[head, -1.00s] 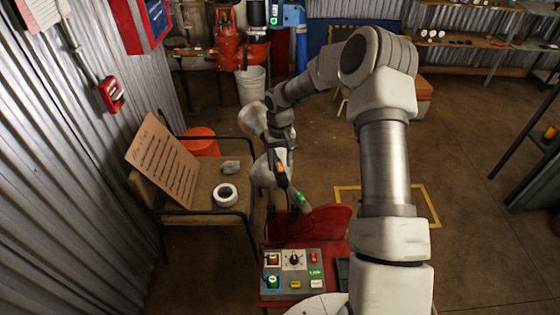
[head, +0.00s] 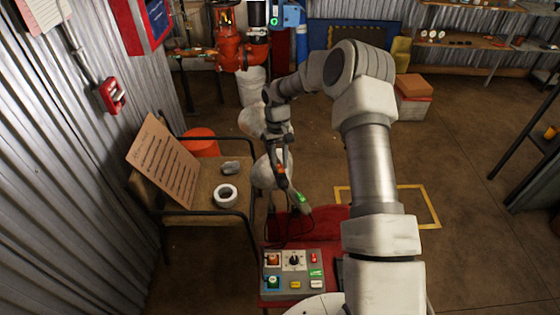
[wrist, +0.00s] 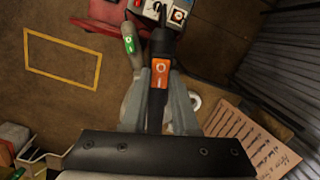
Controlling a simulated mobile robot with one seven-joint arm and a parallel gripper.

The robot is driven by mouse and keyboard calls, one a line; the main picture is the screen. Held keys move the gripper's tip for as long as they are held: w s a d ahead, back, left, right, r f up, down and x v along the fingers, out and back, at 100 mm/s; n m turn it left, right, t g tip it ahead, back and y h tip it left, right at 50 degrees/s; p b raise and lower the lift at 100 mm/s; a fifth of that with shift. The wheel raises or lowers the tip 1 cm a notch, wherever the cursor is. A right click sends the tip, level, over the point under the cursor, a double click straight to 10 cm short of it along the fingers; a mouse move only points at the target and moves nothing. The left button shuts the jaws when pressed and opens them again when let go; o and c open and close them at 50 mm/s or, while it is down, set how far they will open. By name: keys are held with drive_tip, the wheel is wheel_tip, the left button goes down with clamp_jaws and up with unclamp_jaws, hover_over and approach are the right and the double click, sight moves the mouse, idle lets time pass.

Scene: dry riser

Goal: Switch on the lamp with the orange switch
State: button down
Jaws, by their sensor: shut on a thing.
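A dark lamp handle with an orange switch (wrist: 160,68) is between the two grey fingers of my gripper (wrist: 160,100) in the wrist view. The fingers are shut on its dark body, and the orange face is uncovered beyond them. In the head view the orange switch (head: 281,172) shows small below my gripper (head: 275,158). I see no light from this lamp. A second grey-green device with a lit green switch (wrist: 129,45) hangs just beside it; in the head view its green light (head: 299,198) is to the lower right.
A grey control box (head: 293,272) with knobs and buttons stands on a red surface (head: 335,222) below. A chair (head: 205,195) at left holds a tape roll (head: 226,194) and a written board (head: 162,160). The floor at right, by the yellow outline (head: 430,205), is clear.

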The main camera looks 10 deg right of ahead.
drive_tip(key=shift+w+g, duration=0.1)
drive_tip(key=shift+g, duration=0.3)
drive_tip(key=c, duration=0.7)
unclamp_jaws()
drive_tip(key=v, duration=1.7)
drive_tip(key=shift+r, duration=0.25)
drive_tip(key=shift+r, duration=0.1)
